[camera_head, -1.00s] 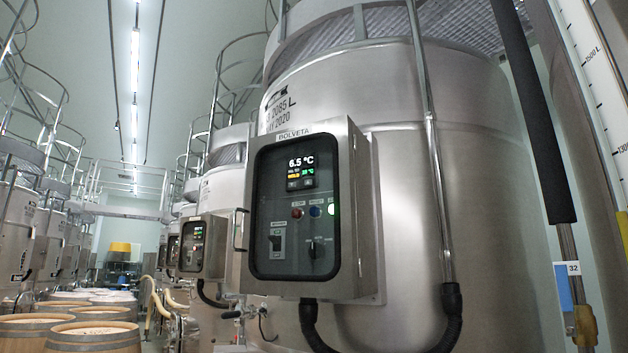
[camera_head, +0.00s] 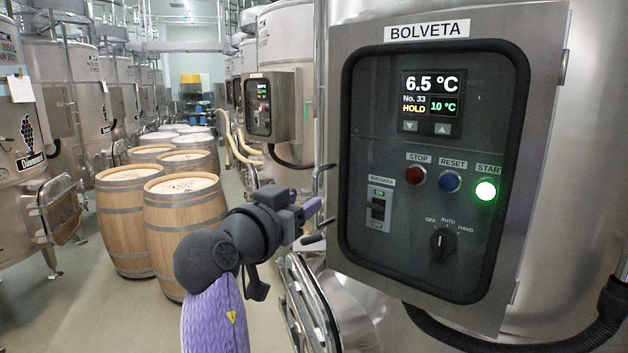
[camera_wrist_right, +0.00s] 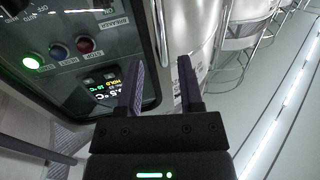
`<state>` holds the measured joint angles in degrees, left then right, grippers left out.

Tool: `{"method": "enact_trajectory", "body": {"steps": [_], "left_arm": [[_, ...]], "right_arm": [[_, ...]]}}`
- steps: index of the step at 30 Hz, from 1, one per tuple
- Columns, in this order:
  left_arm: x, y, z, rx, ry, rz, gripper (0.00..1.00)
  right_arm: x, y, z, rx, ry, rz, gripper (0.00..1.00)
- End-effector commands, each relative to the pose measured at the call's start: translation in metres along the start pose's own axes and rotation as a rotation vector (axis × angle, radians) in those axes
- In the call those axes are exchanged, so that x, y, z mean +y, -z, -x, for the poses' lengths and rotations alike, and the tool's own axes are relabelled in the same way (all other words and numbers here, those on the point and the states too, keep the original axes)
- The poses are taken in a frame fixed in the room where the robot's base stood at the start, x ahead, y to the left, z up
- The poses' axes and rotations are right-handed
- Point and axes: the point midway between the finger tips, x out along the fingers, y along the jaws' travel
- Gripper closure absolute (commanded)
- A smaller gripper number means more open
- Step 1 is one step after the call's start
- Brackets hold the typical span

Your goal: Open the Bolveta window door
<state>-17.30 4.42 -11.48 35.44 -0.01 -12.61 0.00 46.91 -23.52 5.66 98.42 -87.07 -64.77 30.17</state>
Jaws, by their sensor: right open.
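The Bolveta window door (camera_head: 395,260) is the dark-windowed front of a steel control box at the right of the head view. It looks shut. Its thin metal handle (camera_head: 319,180) stands at the door's left edge. My right gripper (camera_head: 312,210) is open beside the handle, partly hidden from the head camera. In the right wrist view, upside down, the purple fingers of my gripper (camera_wrist_right: 162,88) are apart. The door window (camera_wrist_right: 70,70) is to their left, and a thin bar (camera_wrist_right: 160,35), apparently the handle, lies beyond the gap. I cannot tell whether they touch. My left gripper is not in view.
Wooden barrels (camera_head: 185,225) stand on the floor at left, beside steel vats (camera_head: 70,100). A second control box (camera_head: 268,105) is farther back. A round steel hatch (camera_head: 305,310) lies below the box, and a black hose (camera_head: 540,340) runs beneath it.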

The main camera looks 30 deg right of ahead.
Motion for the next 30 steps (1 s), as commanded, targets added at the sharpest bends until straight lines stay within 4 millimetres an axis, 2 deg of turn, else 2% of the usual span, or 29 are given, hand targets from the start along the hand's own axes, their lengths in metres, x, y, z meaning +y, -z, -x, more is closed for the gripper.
{"method": "enact_trajectory", "body": {"steps": [1, 6, 10, 16, 17, 23, 30], "left_arm": [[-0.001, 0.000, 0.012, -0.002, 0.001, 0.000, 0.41], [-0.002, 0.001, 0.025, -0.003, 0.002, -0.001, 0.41], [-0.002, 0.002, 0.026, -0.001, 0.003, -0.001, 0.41], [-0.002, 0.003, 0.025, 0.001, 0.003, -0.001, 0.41], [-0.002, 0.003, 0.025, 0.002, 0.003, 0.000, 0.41], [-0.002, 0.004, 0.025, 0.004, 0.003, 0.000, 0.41], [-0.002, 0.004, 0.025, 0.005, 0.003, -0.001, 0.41]], "right_arm": [[0.000, 0.006, -0.012, 0.000, -0.003, 0.003, 0.53], [-0.001, 0.004, -0.042, 0.002, 0.001, 0.005, 0.53], [-0.001, 0.001, -0.050, 0.001, 0.002, 0.003, 0.53], [-0.001, -0.001, -0.050, 0.001, 0.003, 0.003, 0.53], [-0.001, -0.001, -0.050, 0.001, 0.003, 0.003, 0.57], [-0.001, -0.001, -0.050, 0.001, 0.003, 0.003, 0.99], [-0.001, 0.000, -0.050, 0.002, 0.004, 0.003, 1.00]]}}
